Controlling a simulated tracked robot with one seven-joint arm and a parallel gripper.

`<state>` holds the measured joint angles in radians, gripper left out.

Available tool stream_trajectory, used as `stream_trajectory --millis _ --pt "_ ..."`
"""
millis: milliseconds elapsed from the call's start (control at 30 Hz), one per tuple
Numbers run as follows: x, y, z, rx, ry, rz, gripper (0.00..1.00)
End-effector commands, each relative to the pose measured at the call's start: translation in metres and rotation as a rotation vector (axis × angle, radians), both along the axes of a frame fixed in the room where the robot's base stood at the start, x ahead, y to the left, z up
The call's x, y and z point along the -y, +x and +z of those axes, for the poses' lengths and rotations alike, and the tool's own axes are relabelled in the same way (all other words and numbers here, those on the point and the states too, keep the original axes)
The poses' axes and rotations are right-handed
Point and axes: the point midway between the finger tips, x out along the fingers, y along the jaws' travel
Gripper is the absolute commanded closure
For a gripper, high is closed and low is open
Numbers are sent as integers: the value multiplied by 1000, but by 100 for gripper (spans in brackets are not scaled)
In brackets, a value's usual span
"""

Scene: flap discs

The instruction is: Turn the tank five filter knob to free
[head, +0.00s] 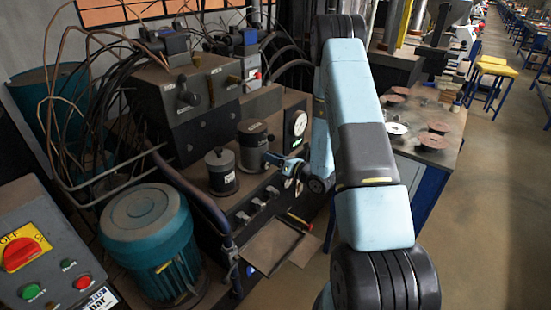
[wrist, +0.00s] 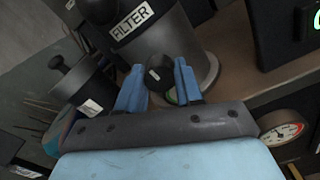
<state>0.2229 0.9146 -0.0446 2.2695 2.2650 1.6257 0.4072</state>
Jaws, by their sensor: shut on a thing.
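The tank five filter is a dark grey cylinder with a white FILTER label (wrist: 132,22) in the wrist view. A black knob (wrist: 158,72) is on its front, low down, with a small greenish mark by its lower edge that I cannot read. My gripper (wrist: 158,84) has its blue fingers on either side of this knob, shut on it. The knob's pointer direction is unclear. In the head view my gripper (head: 284,163) reaches in from the right, beside a dark canister (head: 253,150); the knob cannot be made out there.
A teal motor (head: 150,240) and a switch panel (head: 45,255) are at the left. A bench with several discs (head: 432,141) is at the right.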

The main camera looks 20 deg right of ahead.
Motion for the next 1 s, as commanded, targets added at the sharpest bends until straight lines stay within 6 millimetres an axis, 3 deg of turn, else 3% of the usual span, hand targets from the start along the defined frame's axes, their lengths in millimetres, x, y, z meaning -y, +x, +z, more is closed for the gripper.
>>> stream_trajectory --millis 1000 --pt "1 2 -1 484 -681 -5 95"
